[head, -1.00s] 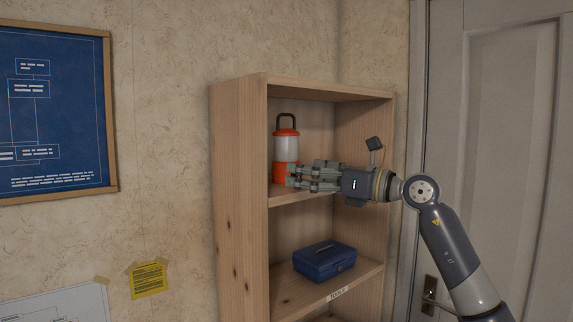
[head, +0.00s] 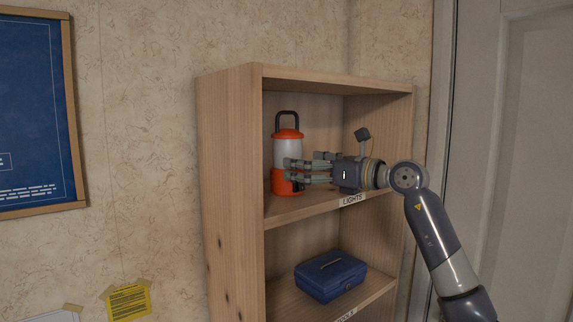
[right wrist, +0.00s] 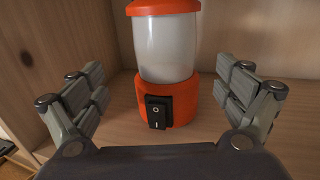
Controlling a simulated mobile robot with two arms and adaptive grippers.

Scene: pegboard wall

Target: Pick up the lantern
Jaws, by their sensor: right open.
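The lantern (head: 287,152) is orange and white with a dark top handle. It stands upright on the upper shelf, labelled LIGHTS. In the right wrist view the lantern (right wrist: 165,55) shows its orange base with a black switch, ahead of the palm. My right gripper (head: 296,170) reaches in from the right, level with the lantern's lower half. In the right wrist view my right gripper (right wrist: 165,88) is open, with a finger set on either side of the lantern and gaps between. Its fingers partly hide the lantern in the head view. My left gripper is not seen.
The wooden shelf unit (head: 228,170) has side walls and a top board close around the arm. A blue toolbox (head: 331,275) sits on the shelf below. A door (head: 515,150) is at the right. The upper shelf is otherwise clear.

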